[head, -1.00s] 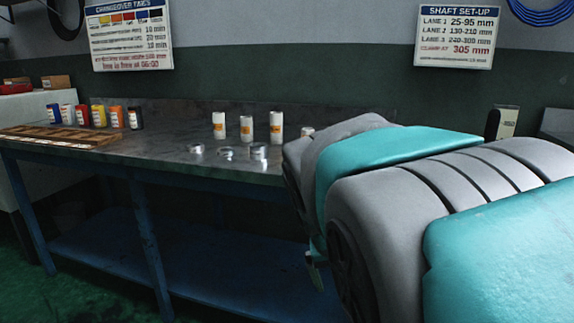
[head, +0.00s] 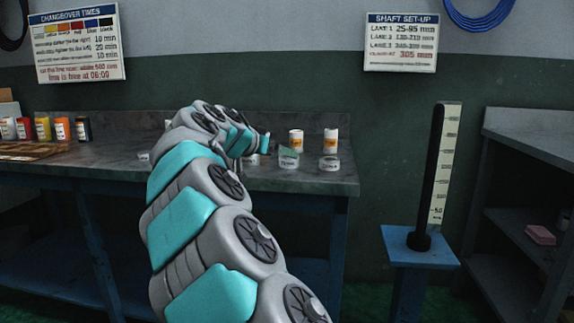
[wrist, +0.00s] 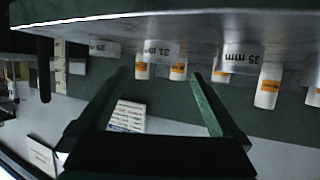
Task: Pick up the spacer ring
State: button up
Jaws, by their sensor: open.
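Several pale spacer rings stand on the grey bench. In the wrist view, which is upside down, one ring (wrist: 160,50) labelled about 31 mm lies ahead between my fingertips, apart from them. A ring (wrist: 243,56) marked 35 mm is to its right, and a smaller ring (wrist: 104,48) is to its left. My gripper (wrist: 158,76) is open and empty, with green inner pads. In the head view a ring (head: 289,161) is partly hidden near a green finger, and another ring (head: 330,164) stands clear at right. My arm hides part of the row.
White bottles with orange labels (head: 330,140) stand behind the rings. Coloured pots (head: 62,129) and a wooden tray (head: 30,152) are at the bench's left. A blue stand (head: 420,247) with a black post and scale is right of the bench (head: 345,186), beyond a gap.

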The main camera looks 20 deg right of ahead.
aim_at(289, 160)
jog(key=x, duration=0.7)
jog(key=shift+w+d+f, duration=0.1)
jog(key=shift+w+d, duration=0.1)
jog(key=shift+d, duration=0.05)
grip_shut()
dwell(0.6)
